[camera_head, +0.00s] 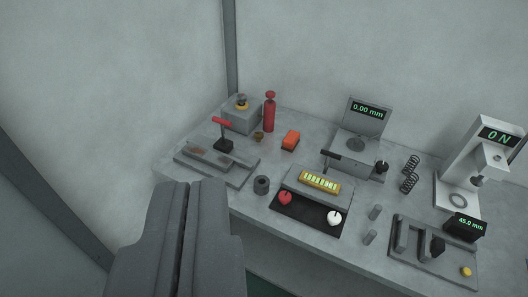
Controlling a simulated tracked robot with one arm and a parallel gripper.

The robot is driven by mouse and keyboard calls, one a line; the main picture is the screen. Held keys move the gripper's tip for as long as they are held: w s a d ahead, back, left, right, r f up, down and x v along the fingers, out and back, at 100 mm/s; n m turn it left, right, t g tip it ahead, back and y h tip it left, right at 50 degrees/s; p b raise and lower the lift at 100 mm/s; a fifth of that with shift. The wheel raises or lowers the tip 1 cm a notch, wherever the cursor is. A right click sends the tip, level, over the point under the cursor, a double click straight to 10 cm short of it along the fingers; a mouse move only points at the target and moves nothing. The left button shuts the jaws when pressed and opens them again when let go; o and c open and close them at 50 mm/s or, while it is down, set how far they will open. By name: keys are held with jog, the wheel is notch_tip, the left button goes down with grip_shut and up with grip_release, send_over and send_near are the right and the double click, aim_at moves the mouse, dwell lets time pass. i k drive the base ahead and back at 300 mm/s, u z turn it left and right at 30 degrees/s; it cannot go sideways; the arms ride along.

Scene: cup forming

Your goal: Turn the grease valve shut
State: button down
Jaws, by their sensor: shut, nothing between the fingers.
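My gripper (189,184) fills the lower left, its two dark grey fingers shut together with only a thin line between them and nothing held. It is in front of the bench's left end. No label marks a grease valve. A red lever handle (222,121) on a dark post stands on a black block (224,144), which rests on a grey slab (205,163) at the bench's left; it may be the valve. A black lever (331,154) also shows near the bench's middle. The gripper appears apart from both.
A grey box with a yellow-black button (241,103) and a red bottle (269,112) stand at the back left. An orange block (291,140), a dark ring (261,185), a black tray with red and white knobs (308,215), and gauges reading 0.00 mm (367,111) and 45.0 mm (471,224) occupy the bench.

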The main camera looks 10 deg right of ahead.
aim_at(258, 135)
jog(key=z, duration=0.65)
jog(key=i, duration=1)
jog(key=u, duration=0.55)
jog(key=i, duration=0.4)
jog(key=u, duration=0.4)
